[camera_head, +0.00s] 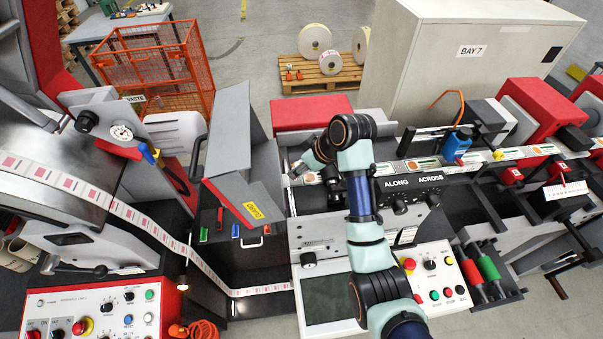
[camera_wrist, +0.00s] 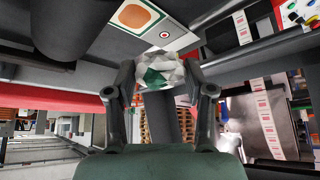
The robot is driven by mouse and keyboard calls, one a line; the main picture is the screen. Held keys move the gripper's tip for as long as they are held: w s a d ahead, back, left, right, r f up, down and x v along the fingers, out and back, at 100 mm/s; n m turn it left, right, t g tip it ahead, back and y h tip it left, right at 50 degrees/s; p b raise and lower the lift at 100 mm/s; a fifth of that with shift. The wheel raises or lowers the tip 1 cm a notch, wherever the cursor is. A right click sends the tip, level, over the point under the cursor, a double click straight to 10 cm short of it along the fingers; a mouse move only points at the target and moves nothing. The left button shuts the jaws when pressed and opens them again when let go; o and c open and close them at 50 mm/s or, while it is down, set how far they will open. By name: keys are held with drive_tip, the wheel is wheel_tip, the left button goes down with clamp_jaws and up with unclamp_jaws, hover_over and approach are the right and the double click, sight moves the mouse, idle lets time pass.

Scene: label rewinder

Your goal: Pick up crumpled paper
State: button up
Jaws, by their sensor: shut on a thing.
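A crumpled paper (camera_wrist: 160,68), white with a green patch, sits between the two fingers of my gripper (camera_wrist: 159,76) in the wrist view. The fingers are shut on it from both sides. In the head view my gripper (camera_head: 299,168) is at the left end of my arm, beside the label machine's left part. The paper cannot be clearly made out there. In the wrist view a label with an orange oval (camera_wrist: 134,15) lies just beyond the paper.
The label web (camera_head: 423,163) runs along the machine to the right. A grey panel with a yellow label (camera_head: 253,210) stands left of my gripper. An orange wire cage marked WASTE (camera_head: 150,62) stands on the floor at the upper left. A control panel (camera_head: 433,278) is at the front.

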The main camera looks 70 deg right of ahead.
wheel_tip(320, 180, up, 10)
drive_tip(key=shift+d+f+b, duration=0.1)
drive_tip(key=shift+f+b, duration=0.1)
drive_tip(key=shift+b, duration=0.1)
wheel_tip(320, 180, up, 7)
drive_tip(key=p, duration=0.6)
